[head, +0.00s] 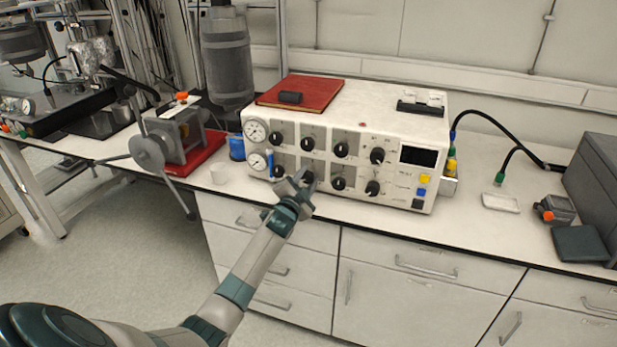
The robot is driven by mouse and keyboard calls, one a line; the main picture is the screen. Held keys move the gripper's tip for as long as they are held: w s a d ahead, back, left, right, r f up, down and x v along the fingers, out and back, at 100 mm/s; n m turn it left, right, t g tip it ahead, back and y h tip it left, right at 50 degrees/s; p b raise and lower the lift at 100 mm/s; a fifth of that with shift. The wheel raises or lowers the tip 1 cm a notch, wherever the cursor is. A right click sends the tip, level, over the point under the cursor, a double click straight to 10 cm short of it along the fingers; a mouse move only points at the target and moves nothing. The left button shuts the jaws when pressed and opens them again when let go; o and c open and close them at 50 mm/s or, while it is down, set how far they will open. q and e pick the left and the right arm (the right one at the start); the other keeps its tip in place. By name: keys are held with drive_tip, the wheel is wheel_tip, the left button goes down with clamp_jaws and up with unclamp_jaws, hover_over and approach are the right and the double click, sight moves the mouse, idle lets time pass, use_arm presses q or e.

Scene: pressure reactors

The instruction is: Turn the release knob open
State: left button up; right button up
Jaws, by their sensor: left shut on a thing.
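A white control box (352,110) stands on the bench with two rows of black knobs on its front. My left gripper (300,181) reaches up to the lower row and is shut on the second black knob (309,177) from the left. The fingers partly hide that knob, so I cannot tell its angle. Other lower knobs show to the left (279,172) and right (338,183) of the gripper. The labels are too small to read, so I cannot tell which knob is the release knob. My right gripper is not in view.
Two round gauges (256,131) sit on the box's left side. A red book (301,93) lies on top.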

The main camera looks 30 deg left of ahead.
use_arm(q)
drive_tip(key=shift+f, duration=0.1)
drive_tip(key=o, duration=1.1)
drive_tip(key=shift+c, duration=0.2)
drive_tip(key=shift+s, duration=0.15)
drive_tip(key=shift+s+d, duration=0.1)
drive_tip(key=shift+s, duration=0.4)
drive_tip(key=b+v, duration=0.2)
drive_tip(key=v, duration=1.4)
drive_tip(key=shift+b, duration=0.4)
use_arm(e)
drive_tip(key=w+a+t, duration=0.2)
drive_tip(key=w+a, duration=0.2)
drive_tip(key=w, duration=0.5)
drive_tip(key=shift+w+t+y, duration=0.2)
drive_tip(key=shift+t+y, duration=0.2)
use_arm(q)
drive_tip(key=shift+s, duration=0.1)
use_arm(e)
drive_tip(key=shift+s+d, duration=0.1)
